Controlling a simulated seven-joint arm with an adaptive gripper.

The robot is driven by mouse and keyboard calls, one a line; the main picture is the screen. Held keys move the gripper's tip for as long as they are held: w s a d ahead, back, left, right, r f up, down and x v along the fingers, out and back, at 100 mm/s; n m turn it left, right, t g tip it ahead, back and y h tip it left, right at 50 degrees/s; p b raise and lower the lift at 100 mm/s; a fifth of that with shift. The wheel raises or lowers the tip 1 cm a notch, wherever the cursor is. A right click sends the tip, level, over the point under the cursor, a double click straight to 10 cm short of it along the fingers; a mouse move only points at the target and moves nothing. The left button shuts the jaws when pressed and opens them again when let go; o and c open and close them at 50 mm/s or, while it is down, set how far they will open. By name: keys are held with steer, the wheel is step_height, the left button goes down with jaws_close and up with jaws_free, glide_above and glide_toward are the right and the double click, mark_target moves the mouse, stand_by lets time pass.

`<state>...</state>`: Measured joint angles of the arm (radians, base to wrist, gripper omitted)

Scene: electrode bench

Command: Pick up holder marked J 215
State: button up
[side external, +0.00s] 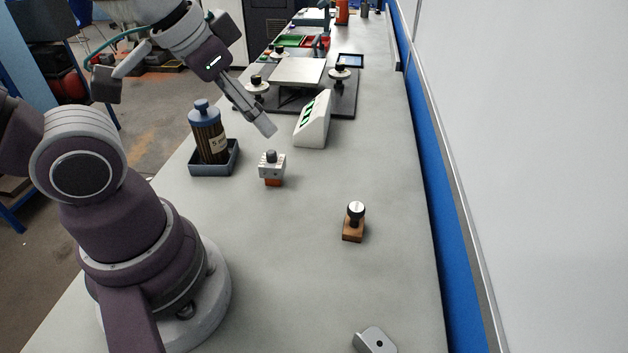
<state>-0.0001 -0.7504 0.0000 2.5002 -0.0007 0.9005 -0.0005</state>
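No marking J 215 can be read in this view. One possible holder is a small light-grey block (272,168) with a dark knob and an orange-brown base, standing upright mid-bench. Another small piece (354,222) has a brown base and a round black knob with a pale top, further right and nearer the camera. My gripper (268,128) is above the bench, pointing down to the right, a little beyond the light-grey block in the picture and apart from it. I see its fingers side-on, so their opening is hidden. Nothing visible hangs from it.
A white wedge-shaped device (314,122) stands behind. A grey block (373,341) lies at the front edge. The bench between is clear; a wall borders the right.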

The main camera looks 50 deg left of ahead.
stand_by(0.3)
steer(key=o, duration=1.1)
steer(key=shift+c, duration=0.2)
steer(key=n+g, duration=0.6)
steer(key=n, duration=0.9)
glide_above(272, 160)
steer(key=f, duration=0.6)
steer(key=w+f, duration=0.1)
steer(key=f, duration=0.2)
steer(key=shift+a+f, duration=0.25)
steer(key=f, duration=1)
steer(key=shift+s+a, duration=0.25)
